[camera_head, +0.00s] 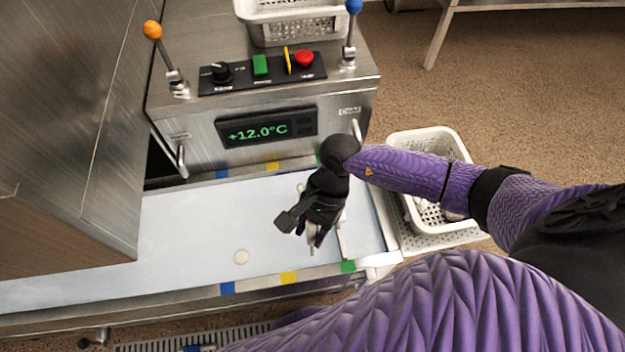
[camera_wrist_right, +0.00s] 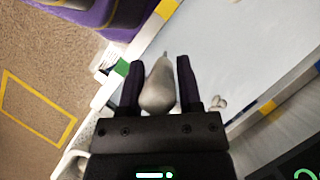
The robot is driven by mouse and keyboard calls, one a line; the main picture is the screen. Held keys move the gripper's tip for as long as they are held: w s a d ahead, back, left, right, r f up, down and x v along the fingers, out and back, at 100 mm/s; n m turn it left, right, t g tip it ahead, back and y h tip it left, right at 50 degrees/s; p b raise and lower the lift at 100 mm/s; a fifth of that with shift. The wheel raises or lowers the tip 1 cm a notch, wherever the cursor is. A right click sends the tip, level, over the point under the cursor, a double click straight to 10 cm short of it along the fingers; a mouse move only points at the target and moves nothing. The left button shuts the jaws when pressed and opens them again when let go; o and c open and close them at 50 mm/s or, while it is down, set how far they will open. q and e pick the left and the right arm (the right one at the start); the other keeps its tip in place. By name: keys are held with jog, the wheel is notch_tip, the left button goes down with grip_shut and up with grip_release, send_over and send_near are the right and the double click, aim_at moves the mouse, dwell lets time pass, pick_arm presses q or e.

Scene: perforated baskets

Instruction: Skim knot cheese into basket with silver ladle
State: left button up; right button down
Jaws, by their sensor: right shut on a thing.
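My right gripper (camera_head: 318,232) reaches over the pale blue-white trough (camera_head: 190,225), near its right end. In the right wrist view, its two dark fingers (camera_wrist_right: 158,85) are shut on the silver ladle (camera_wrist_right: 158,92), a grey metal piece. Most of the ladle is hidden by the gripper in the head view. Small whitish pieces (camera_wrist_right: 217,103), likely knot cheese, lie beside one finger in the right wrist view. The white perforated basket (camera_head: 462,150) stands right of the trough, partly behind my right arm. My left gripper is out of view.
A steel control box (camera_head: 260,92) with levers, buttons and a +12.0°C display stands behind the trough. Another white basket (camera_head: 290,30) sits on top of it. A steel cabinet (camera_head: 65,130) fills the left. Coloured marks line the trough edges.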

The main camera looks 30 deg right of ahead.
jog(key=shift+w+d+f, duration=0.15)
jog(key=shift+w, duration=0.35)
jog(key=w+d+b, duration=0.2)
jog(key=w+b, duration=0.3)
jog(key=w, duration=0.3)
notch_tip(320, 180, up, 14)
jog(key=p, duration=0.7)
jog(key=shift+w+d+r+p, duration=0.15)
jog(key=shift+d+r+p, duration=0.1)
jog(key=shift+p, duration=0.1)
dwell(0.4)
